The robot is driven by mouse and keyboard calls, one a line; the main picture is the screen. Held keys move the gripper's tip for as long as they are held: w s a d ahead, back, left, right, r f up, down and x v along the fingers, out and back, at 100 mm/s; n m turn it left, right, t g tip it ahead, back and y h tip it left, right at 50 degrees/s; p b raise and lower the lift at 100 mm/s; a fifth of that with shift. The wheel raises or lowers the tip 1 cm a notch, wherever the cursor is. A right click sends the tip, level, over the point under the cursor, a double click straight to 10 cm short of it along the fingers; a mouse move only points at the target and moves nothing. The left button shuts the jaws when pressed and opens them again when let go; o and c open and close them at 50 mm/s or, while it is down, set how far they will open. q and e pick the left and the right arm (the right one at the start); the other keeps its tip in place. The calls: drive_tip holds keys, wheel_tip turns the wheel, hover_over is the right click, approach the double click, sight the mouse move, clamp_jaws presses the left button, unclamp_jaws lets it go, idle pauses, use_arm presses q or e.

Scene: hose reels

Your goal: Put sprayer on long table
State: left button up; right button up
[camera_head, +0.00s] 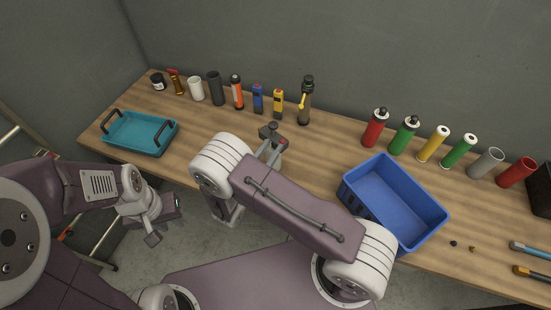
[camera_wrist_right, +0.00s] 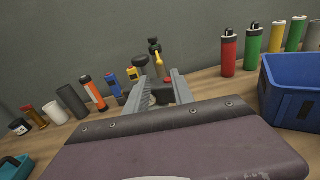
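The sprayer (camera_head: 305,103), a dark bottle with a yellow lever, stands upright on the wooden long table (camera_head: 320,155) near the wall. It also shows in the right wrist view (camera_wrist_right: 157,60), beyond the fingers and partly hidden. My right gripper (camera_head: 273,142) is over the table, in front of the sprayer and apart from it. Its fingers are spread in the right wrist view (camera_wrist_right: 163,90). A small dark and red shape shows between them; I cannot tell what it is. My left gripper (camera_head: 163,222) hangs off the table's front edge, open and empty.
A teal tray (camera_head: 140,148) with dark handles is at the left. A row of bottles and devices, with an orange flashlight (camera_head: 237,92) and yellow device (camera_head: 278,103), lines the back. A blue bin (camera_head: 375,208) and several coloured cylinders (camera_head: 405,136) are at the right.

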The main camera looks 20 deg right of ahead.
drive_tip(key=s+d+r+m+g+h, duration=0.1)
drive_tip(key=s+d+m+g, duration=0.8)
drive_tip(key=s+d+g, duration=0.15)
drive_tip(key=s+m+g+y, duration=0.5)
drive_tip(key=s+m+y, duration=0.2)
drive_tip(key=s+m, duration=0.3)
use_arm(q)
drive_tip(key=shift+s, duration=0.2)
use_arm(e)
drive_tip(key=w+a+r+m+t+y, duration=0.1)
drive_tip(key=w+a+m+t+y, duration=0.1)
drive_tip(key=a+m+t+y, duration=0.2)
drive_tip(key=a+m+y, duration=0.2)
drive_tip(key=m, duration=0.2)
drive_tip(key=shift+w+a+r+m, duration=0.15)
drive_tip(key=shift+w+r+m, duration=0.15)
drive_tip(key=shift+r, duration=0.1)
